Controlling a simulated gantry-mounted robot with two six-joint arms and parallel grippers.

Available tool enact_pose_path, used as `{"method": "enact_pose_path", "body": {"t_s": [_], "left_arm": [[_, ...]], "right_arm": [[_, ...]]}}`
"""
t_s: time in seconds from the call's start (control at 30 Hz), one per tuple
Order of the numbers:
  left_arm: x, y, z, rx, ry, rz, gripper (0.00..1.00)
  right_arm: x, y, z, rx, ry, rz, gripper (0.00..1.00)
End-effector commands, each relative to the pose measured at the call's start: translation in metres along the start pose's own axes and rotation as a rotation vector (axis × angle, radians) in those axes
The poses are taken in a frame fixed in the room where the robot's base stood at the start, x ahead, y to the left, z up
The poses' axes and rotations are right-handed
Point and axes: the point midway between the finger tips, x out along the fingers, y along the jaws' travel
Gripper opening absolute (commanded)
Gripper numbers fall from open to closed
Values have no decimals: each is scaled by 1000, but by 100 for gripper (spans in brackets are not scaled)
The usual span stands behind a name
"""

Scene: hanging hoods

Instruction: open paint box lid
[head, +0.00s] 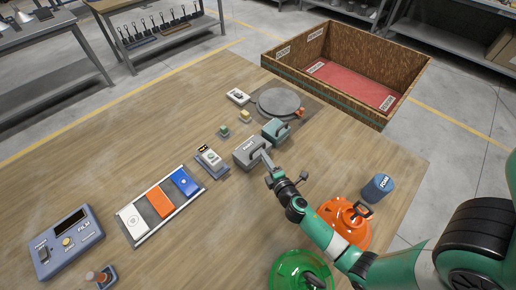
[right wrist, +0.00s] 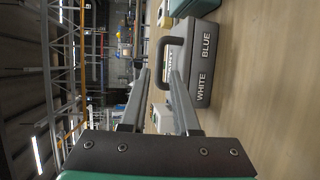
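The grey paint box (head: 247,148), labelled PAINT, stands on the wooden table near its middle. In the right wrist view the box (right wrist: 203,55) shows the words WHITE and BLUE on its side and a dark handle (right wrist: 161,52) on its lid, which looks closed. My right gripper (head: 266,157) is at the box's near right side in the head view. In the right wrist view its two fingers (right wrist: 158,72) are apart, with the handle in line between their tips; I cannot tell whether they touch it. My left gripper is not in view.
A teal box (head: 275,131) stands close behind the paint box, near a grey round plate (head: 278,101). An orange hood (head: 345,222), a green hood (head: 300,272) and a blue FOAM can (head: 378,187) stand at right. A tray with phone-like pieces (head: 160,205) lies left.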

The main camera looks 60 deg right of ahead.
Motion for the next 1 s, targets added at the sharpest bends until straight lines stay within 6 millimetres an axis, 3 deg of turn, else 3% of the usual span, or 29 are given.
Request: {"method": "enact_pose_path", "body": {"t_s": [0.13, 0.33, 0.67, 0.83, 1.0], "left_arm": [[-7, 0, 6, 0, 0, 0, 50], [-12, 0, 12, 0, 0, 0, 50], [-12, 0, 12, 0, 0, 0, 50], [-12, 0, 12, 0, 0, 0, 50], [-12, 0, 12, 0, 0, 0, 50]], "right_arm": [[36, -2, 0, 0, -2, 2, 30], [66, -2, 0, -1, -1, 0, 30], [72, 0, 0, -1, 0, -1, 30], [72, 0, 0, -1, 0, 0, 1], [72, 0, 0, -1, 0, 0, 0]]}}
